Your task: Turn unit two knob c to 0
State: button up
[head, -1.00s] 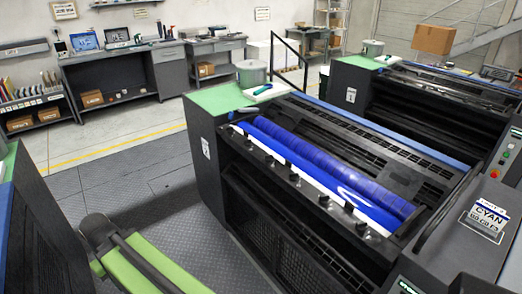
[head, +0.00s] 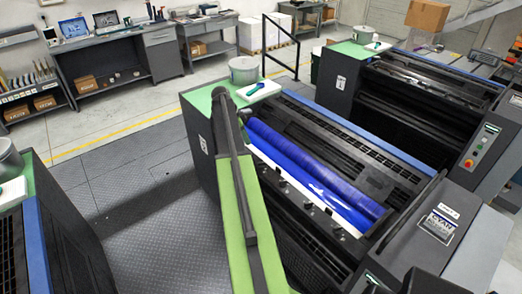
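The near press unit (head: 205,185) is dark grey with a blue ink roller (head: 315,175) and a plate reading CYAN (head: 438,226). A small label above the plate seems to carry a unit number, too blurred to read surely. Several small black knobs (head: 307,207) sit along the white strip in front of the roller. Their letters and settings are too small to read, so I cannot tell which is knob c. My green and black arm crosses over the unit's left end and hides that end of the strip. My gripper is not visible.
A grey can (head: 243,70) and a white pad with a teal tool (head: 258,90) stand on the unit's green top. Another unit (head: 390,110) stands behind, and a blue-edged one (head: 50,225) at left. The patterned floor (head: 140,200) between is clear.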

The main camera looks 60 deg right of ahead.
aim_at(261, 164)
jog(key=b+x, duration=1.6)
jog(key=x, duration=0.1)
jog(key=shift+s+d+f, duration=0.1)
jog(key=shift+s+f, duration=0.05)
jog(key=shift+f, duration=0.15)
jog(key=shift+r, duration=0.1)
grip_shut()
